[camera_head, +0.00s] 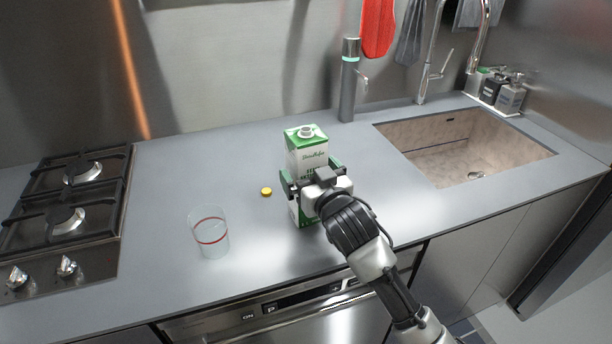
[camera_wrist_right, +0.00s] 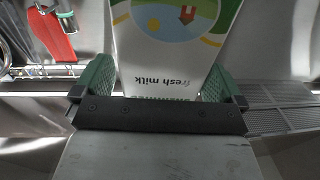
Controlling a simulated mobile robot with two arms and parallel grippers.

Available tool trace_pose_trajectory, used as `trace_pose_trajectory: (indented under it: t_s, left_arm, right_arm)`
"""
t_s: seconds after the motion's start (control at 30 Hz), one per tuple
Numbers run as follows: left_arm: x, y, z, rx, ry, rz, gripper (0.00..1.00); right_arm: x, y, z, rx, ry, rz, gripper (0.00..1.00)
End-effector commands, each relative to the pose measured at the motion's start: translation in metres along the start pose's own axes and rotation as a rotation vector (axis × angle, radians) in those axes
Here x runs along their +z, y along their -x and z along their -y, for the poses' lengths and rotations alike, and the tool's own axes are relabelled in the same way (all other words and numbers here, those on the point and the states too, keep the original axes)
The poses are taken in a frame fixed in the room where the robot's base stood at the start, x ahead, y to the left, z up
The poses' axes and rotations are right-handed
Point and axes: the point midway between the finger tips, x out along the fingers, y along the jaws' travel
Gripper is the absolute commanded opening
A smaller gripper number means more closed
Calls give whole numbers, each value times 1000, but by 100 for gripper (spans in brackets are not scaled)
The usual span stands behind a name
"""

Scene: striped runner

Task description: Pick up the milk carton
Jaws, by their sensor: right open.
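The milk carton (camera_head: 306,150) is white and green with an open spout on top, and stands upright on the grey counter. My right gripper (camera_head: 311,180) is at its front, with one finger on each side of the carton. In the right wrist view the carton (camera_wrist_right: 172,50) shows upside down with "fresh milk" print, between the green fingers of the gripper (camera_wrist_right: 157,80). The gripper is open, with a gap visible near the left finger. The carton's lower front is partly hidden by my right arm. My left gripper is not in view.
A clear glass with a red band (camera_head: 209,233) and a yellow cap (camera_head: 266,191) stand left of the carton. A gas stove (camera_head: 70,215) is at the left. A grey cylindrical dispenser (camera_head: 348,85) stands behind; a sink (camera_head: 465,150) is at the right.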

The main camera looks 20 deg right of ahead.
Motion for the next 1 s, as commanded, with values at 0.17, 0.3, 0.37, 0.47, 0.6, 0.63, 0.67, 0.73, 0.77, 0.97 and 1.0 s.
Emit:
trace_pose_trajectory:
  t_s: [0.17, 0.3, 0.37, 0.47, 0.6, 0.63, 0.67, 0.73, 0.77, 0.97, 1.0]
  left_arm:
    - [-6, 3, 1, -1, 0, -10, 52]
    - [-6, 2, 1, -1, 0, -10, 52]
    - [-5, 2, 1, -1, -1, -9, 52]
    - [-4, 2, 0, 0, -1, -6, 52]
    - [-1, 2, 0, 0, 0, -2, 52]
    - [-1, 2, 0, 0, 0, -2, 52]
    - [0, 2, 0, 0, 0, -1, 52]
    - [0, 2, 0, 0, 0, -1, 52]
    - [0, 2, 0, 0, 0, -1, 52]
    - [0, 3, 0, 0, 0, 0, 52]
    - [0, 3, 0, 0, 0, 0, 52]
  right_arm:
    - [0, -16, 1, -1, 0, 0, 100]
    - [1, -17, 1, -1, 0, 0, 100]
    - [1, -17, 1, -1, 0, 0, 100]
    - [1, -17, 1, -1, 0, 0, 91]
    - [0, -17, 1, -1, 0, 0, 69]
    - [0, -17, 1, -1, 0, 0, 65]
    - [0, -17, 1, -1, 0, 0, 60]
    - [0, -17, 1, -1, 0, 0, 49]
    - [0, -17, 1, -1, 0, 0, 45]
    - [-1, -17, 1, -1, 0, -4, 33]
    - [-1, -17, 1, -1, 0, -4, 33]
